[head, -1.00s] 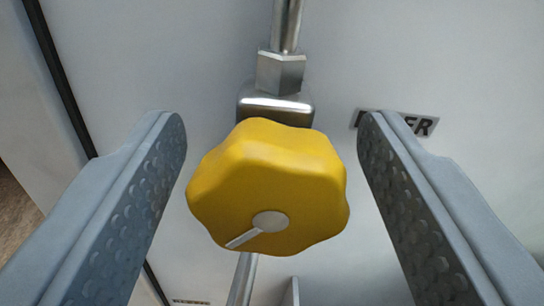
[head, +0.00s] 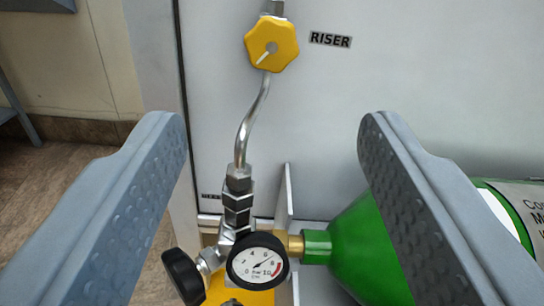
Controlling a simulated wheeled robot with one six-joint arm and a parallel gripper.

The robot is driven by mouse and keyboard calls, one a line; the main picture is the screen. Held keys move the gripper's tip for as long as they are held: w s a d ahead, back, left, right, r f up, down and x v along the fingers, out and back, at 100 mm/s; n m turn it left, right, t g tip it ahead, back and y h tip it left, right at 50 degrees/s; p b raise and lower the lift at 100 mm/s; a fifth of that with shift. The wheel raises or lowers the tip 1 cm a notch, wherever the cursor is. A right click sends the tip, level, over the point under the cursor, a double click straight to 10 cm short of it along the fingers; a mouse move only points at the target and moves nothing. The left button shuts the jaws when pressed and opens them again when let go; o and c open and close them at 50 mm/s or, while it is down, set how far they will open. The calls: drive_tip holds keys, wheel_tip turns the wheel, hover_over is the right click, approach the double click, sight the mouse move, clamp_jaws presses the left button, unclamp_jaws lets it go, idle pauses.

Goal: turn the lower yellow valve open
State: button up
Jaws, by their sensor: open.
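A yellow lobed knob (head: 284,53) with a pale pointer toward its lower left sits at the top of the view, beside the RISER label. A bent metal pipe (head: 245,125) runs down from it to fittings. Lower down, a yellow part (head: 257,298) shows at the bottom edge below the gauge; it appears to be the lower yellow valve, mostly hidden by the gauge and the frame edge, so its setting cannot be told. My gripper (head: 270,120) is open and empty, with its fingers wide apart in front of the pipe, touching nothing visible.
A round pressure gauge (head: 258,260) and a black knob (head: 184,276) crowd the lower yellow part. A green cylinder (head: 372,250) lies behind my right finger. A grey panel (head: 400,80) stands behind; floor shows at left.

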sight(271, 48)
drive_tip(key=shift+s+d, duration=0.15)
drive_tip(key=shift+s, duration=1.25)
drive_tip(key=w, duration=0.6)
drive_tip(key=w+a, duration=0.1)
drive_tip(key=w, duration=1.1)
drive_tip(key=shift+a, duration=0.25)
drive_tip(key=c, duration=1)
